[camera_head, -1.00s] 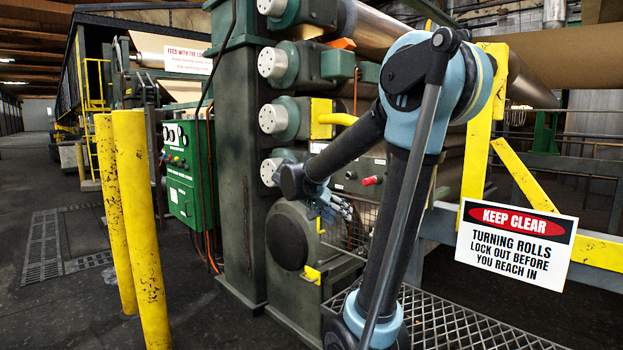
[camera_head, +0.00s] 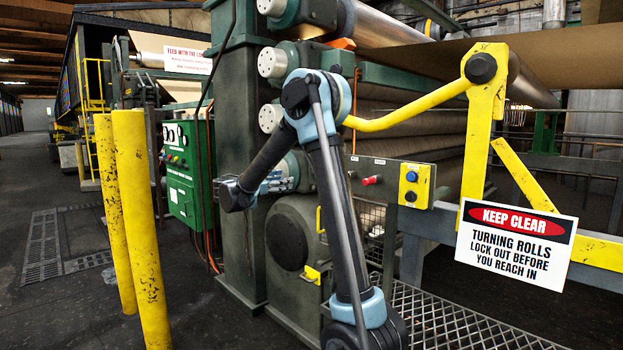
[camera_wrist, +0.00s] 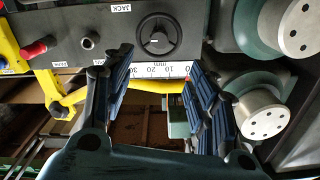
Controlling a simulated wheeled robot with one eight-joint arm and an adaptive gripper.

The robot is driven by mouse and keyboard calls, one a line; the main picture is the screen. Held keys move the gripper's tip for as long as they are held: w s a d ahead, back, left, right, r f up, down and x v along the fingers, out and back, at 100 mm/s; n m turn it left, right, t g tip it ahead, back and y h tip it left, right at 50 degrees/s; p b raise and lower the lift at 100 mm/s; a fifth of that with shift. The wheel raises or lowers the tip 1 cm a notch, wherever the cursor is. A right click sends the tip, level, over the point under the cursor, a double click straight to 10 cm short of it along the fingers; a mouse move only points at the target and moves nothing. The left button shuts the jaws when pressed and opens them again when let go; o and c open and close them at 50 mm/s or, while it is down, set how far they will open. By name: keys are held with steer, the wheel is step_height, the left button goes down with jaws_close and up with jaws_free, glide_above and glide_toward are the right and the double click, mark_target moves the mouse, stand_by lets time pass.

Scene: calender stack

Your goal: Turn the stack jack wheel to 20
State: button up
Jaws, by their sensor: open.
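The jack wheel (camera_wrist: 159,35) is a round black knob on a grey panel (camera_wrist: 80,30), under a JACK label, in the wrist view. A white mm scale (camera_wrist: 152,71) with numbers including 10, 20 and 30 lies beside it; a small red mark (camera_wrist: 187,77) shows near its 0 end. My gripper (camera_wrist: 158,64) is open and empty, its fingers spread on either side of the scale and pointing toward the wheel, apart from it. In the head view my gripper (camera_head: 279,182) is in front of the roll ends; I cannot make out the wheel there.
A red button (camera_wrist: 36,48) and a small black knob (camera_wrist: 89,41) share the panel. Bolted roll ends (camera_wrist: 262,115) crowd the right of the wrist view. In the head view, a yellow bar (camera_head: 410,113) and a KEEP CLEAR sign (camera_head: 516,243) stand right of my arm.

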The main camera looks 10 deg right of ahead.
steer(key=x, duration=1.7)
steer(key=c, duration=1.1)
